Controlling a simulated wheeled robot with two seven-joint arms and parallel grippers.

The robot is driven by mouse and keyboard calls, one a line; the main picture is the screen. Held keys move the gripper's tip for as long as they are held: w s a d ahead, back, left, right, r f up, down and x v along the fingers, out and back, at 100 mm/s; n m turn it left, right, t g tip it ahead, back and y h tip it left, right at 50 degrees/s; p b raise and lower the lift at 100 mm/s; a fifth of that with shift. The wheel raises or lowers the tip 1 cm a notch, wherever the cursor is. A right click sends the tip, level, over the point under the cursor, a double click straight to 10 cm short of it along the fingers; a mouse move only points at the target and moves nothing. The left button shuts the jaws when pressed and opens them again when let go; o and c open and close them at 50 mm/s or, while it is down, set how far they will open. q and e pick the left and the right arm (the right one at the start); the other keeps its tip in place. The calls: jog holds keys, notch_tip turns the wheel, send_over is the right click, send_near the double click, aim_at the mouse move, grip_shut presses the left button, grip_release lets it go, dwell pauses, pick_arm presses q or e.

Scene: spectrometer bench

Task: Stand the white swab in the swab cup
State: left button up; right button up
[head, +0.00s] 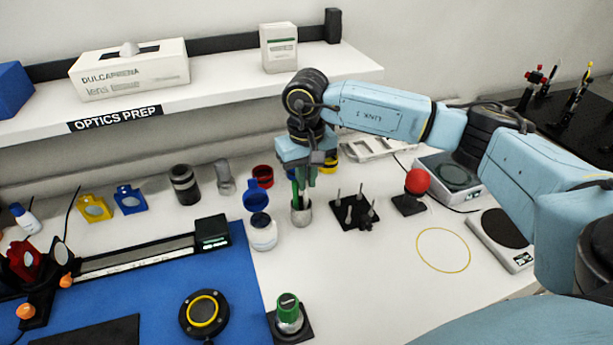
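My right gripper (303,188) points straight down over a small pale grey cup (301,214), which looks like the swab cup. Slim green uprights show between the gripper and the cup mouth. I cannot tell which of them are fingers and which are sticks in the cup. I cannot make out the white swab; it may be hidden at the gripper. Whether the fingers are open or shut is too small to see. My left gripper is not in view.
Left of the cup stands a white jar (263,234) with a blue lid raised behind it. To the right are a black peg stand (351,214) and a red ball on a black base (416,183). A shelf (220,95) overhangs behind. Bench around the yellow ring (420,247) is clear.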

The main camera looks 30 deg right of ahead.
jog(key=o, duration=0.4)
jog(key=shift+o, duration=0.2)
notch_tip(320, 180, up, 13)
jog(key=shift+r+b, duration=0.2)
jog(key=shift+b, duration=0.1)
jog(key=shift+d, duration=0.1)
